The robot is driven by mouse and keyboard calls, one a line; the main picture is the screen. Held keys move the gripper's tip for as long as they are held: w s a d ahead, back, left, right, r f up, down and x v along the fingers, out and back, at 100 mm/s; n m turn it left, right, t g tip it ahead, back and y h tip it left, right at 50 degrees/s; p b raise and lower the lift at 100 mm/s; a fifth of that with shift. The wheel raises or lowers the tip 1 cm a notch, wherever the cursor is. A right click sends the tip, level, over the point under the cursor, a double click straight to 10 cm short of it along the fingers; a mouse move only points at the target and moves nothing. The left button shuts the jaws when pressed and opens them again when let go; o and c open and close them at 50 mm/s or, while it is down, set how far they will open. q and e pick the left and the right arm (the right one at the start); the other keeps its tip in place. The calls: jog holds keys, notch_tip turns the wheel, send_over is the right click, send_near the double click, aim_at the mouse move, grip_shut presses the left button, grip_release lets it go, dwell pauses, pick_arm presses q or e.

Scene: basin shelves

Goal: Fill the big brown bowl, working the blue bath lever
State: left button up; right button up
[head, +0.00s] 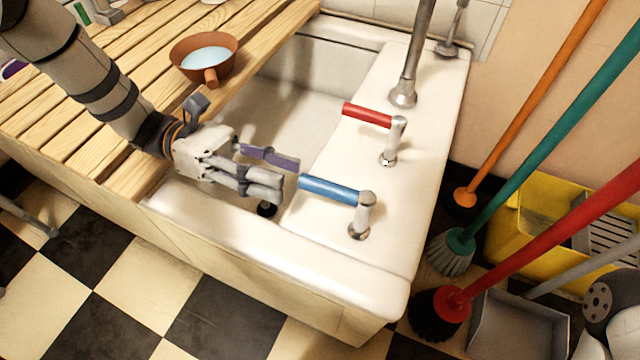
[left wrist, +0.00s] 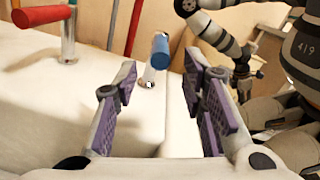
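The brown bowl (head: 226,68) with a short handle sits on the wooden slats over the bath; a smooth pale bluish surface shows inside it. The blue bath lever (head: 330,189) sticks out to the left from its metal post on the bath's rim. My left gripper (head: 288,172) is just left of the lever's free end, apart from it. In the left wrist view the gripper (left wrist: 168,105) is open and empty, with the blue lever (left wrist: 160,48) beyond the gap between its fingers. I cannot make out my right gripper in either view.
A red lever (head: 368,115) stands behind the blue one; it also shows in the left wrist view (left wrist: 42,15). A metal pipe (head: 414,55) rises from the rim. Brooms (head: 455,252), a yellow bucket (head: 525,240) and a dustpan (head: 515,325) crowd the right side.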

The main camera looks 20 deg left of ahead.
aim_at(301, 181)
pick_arm(q)
jog(key=d, duration=0.7)
jog(key=shift+a, duration=0.1)
grip_shut()
